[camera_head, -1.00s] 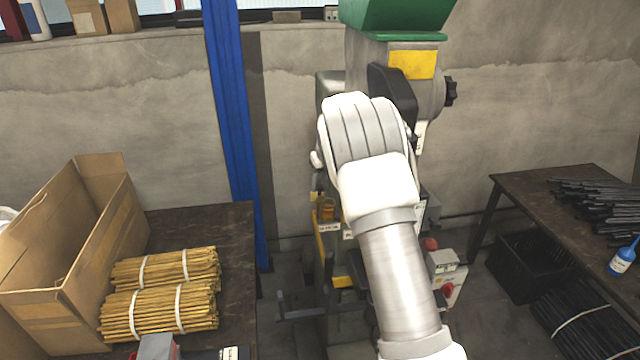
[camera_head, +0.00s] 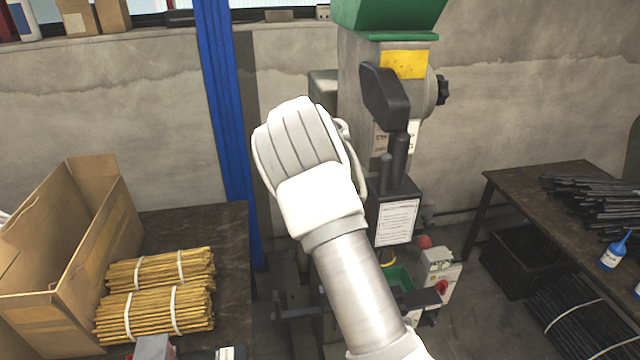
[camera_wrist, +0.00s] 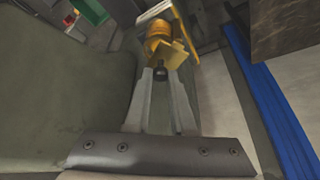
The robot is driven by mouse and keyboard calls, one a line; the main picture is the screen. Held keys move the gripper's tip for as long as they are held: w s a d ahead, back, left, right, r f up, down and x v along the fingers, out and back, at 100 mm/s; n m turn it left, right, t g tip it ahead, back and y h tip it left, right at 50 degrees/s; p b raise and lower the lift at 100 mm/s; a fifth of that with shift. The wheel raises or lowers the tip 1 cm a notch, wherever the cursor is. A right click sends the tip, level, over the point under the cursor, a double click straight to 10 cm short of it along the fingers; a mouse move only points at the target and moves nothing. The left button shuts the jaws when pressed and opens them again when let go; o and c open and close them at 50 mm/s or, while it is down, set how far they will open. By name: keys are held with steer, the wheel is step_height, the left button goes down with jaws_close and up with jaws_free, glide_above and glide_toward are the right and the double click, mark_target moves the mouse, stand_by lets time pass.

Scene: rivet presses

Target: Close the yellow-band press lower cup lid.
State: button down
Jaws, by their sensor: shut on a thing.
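The press (camera_head: 358,100) stands at the centre with a yellow band (camera_head: 404,64) under its green hopper. In the wrist view, a yellow cup (camera_wrist: 158,28) with an angular yellow lid part (camera_wrist: 176,54) lies just beyond the fingertips. My gripper (camera_wrist: 161,74) is shut on a small dark knob (camera_wrist: 161,68) beside the lid part. How far the lid stands open cannot be told. In the head view, my arm hides the cup, the lid and the fingers.
A blue post (camera_head: 222,100) stands close left of my arm. A left table (camera_head: 225,225) holds a cardboard box (camera_head: 110,220) and bundled yellow sticks (camera_head: 155,310). A right table (camera_head: 500,190) carries black rods. A red-button control box (camera_head: 440,270) stands low by the press.

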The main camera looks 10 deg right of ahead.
steer(key=m, duration=0.2)
steer(key=shift+s+m+g+h, duration=0.35)
steer(key=shift+m+g+h, duration=0.05)
steer(key=shift+s+m+g+h+p, duration=0.2)
steer(key=shift+s+m+g, duration=0.1)
steer(key=shift+m, duration=0.55)
steer(key=shift+s+m+g+h+p, duration=0.15)
steer(key=shift+m+g, duration=0.15)
steer(key=shift+m, duration=0.55)
steer(key=c, duration=0.8)
jaws_free()
steer(key=shift+o, duration=0.2)
steer(key=b+v, duration=0.1)
steer(key=v, duration=1.6)
steer(key=shift+r, duration=0.3)
